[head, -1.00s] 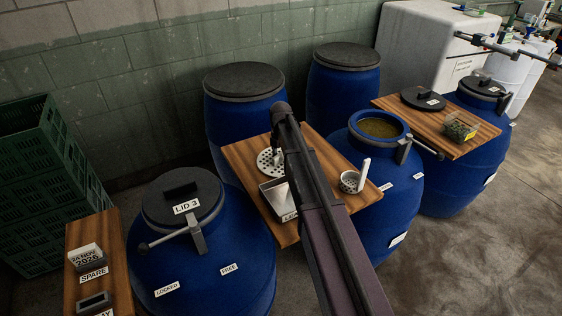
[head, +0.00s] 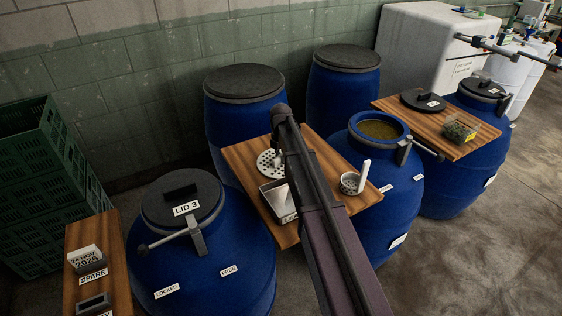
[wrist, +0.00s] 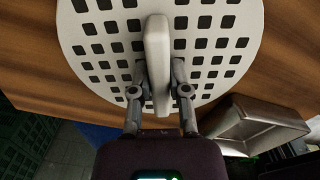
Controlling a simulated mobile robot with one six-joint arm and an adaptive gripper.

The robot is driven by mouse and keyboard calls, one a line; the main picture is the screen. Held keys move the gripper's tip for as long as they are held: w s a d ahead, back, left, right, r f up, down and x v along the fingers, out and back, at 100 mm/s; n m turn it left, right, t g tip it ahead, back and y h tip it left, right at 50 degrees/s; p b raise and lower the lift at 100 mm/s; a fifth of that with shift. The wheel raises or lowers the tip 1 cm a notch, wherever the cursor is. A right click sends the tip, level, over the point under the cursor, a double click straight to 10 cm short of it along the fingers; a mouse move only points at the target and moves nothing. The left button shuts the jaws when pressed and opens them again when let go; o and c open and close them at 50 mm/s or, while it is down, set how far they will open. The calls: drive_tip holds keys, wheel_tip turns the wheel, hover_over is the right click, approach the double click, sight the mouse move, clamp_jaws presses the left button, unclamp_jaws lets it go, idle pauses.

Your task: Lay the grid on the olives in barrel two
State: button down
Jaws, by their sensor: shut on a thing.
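The grid is a round white plate with square holes and an upright handle; in the wrist view the grid (wrist: 210,45) fills the upper middle, over the wooden board. My gripper (wrist: 158,75) is shut on the grid's handle, one finger on each side. In the head view the grid (head: 266,163) shows only in part beside my arm, which hides the gripper. I cannot tell whether the grid touches the board. Barrel two (head: 417,185), taken to be the open blue barrel right of the board, has olives in brownish liquid (head: 380,129) inside its rim.
The wooden board (head: 240,155) also holds a metal tray (head: 275,200) and a perforated cup with a handle (head: 352,183). A barrel with LID 3 (head: 182,200) stands left. A second board (head: 410,115) right of the open barrel bears a black lid (head: 422,100) and a small clear container (head: 460,132).

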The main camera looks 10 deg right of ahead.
sight(281, 155)
drive_tip(key=shift+r, duration=0.1)
wheel_tip(281, 155, up, 10)
drive_tip(key=p, duration=1)
drive_tip(key=shift+r, duration=0.1)
idle(1.0)
